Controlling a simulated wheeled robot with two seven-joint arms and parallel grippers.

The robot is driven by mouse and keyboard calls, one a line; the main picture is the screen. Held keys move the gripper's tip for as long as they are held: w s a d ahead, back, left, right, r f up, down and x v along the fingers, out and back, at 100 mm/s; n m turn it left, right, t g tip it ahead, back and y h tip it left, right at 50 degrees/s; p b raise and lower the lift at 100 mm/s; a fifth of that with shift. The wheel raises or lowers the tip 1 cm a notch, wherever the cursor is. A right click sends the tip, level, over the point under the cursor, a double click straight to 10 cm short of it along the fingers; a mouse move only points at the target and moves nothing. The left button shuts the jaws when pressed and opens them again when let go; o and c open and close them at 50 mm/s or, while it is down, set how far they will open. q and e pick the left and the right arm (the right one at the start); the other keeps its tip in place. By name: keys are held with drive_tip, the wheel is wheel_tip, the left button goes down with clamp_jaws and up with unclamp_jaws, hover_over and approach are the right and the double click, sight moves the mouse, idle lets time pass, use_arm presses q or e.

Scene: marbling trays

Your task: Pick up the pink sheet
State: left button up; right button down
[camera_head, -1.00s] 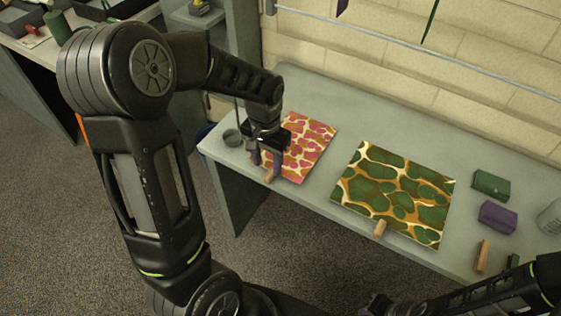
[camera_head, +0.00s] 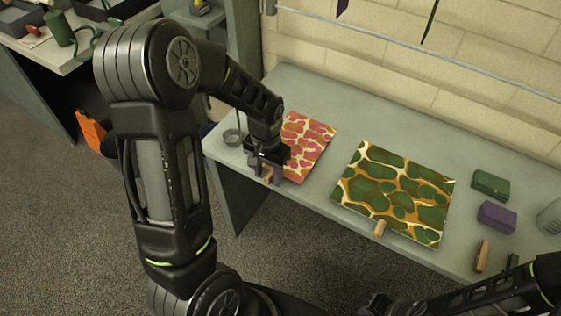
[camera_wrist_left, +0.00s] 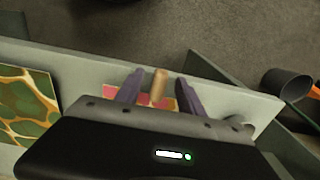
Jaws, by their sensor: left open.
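The pink sheet (camera_head: 308,144) has a pink and cream marbled pattern and lies flat at the left end of the grey table. A small wooden block (camera_wrist_left: 159,86) sits at its front edge. My left gripper (camera_head: 268,174) is over the sheet's front-left edge, pointing down. In the left wrist view its two purple-grey fingers (camera_wrist_left: 155,88) stand apart on either side of the wooden block, and part of the pink sheet shows behind it. Whether the fingers touch the block I cannot tell. The gripper's body hides part of the sheet.
A green and orange marbled sheet (camera_head: 398,192) with its own wooden block (camera_head: 380,229) lies to the right. Green (camera_head: 491,184) and purple (camera_head: 497,217) blocks stand farther right. A small grey cup (camera_head: 232,137) is left of the gripper. A rail runs along the wall.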

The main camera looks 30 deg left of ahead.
use_arm(q)
clamp_jaws()
idle(0.5)
